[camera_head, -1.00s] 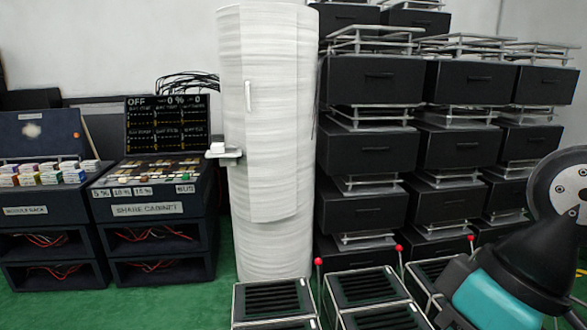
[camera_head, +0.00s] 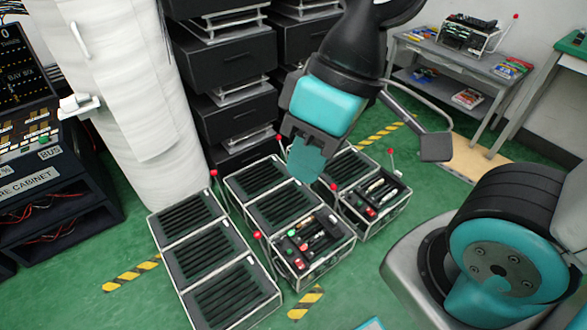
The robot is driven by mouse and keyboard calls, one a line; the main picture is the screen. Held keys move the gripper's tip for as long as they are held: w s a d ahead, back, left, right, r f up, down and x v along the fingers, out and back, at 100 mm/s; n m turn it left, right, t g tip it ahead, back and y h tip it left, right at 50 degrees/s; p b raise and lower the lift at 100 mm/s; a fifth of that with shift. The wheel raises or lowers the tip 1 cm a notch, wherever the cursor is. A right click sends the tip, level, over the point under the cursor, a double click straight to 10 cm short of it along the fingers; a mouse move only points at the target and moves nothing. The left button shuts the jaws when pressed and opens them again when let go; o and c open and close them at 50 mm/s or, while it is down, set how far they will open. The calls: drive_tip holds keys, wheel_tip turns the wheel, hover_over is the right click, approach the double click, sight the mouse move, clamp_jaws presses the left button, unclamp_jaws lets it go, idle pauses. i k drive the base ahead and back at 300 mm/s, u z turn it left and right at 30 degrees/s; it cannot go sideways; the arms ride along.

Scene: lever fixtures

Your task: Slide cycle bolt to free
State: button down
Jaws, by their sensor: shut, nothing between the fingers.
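My gripper (camera_head: 306,160) is shut and empty, its teal fingers pointing down over the rack units on the floor. The middle framed unit (camera_head: 263,188) carries a front panel (camera_head: 311,241) with red, green and pale small controls. A second framed unit on the right has a similar panel (camera_head: 376,192). My gripper hangs above and between these two units, apparently apart from both panels. I cannot tell which small part is the cycle bolt; the controls are too small to read, and the gripper hides part of the units behind it.
Red-knobbed levers (camera_head: 257,236) stand beside the units. A left row of slatted units (camera_head: 203,252) shows no control panel. A white column (camera_head: 105,80) and black drawer stacks (camera_head: 237,115) stand behind. A grey workbench (camera_head: 460,70) is at back right.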

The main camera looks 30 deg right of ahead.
sight(328, 225)
drive_tip(key=z, duration=2.1)
drive_tip(key=i, duration=0.85)
drive_tip(key=u, duration=2.35)
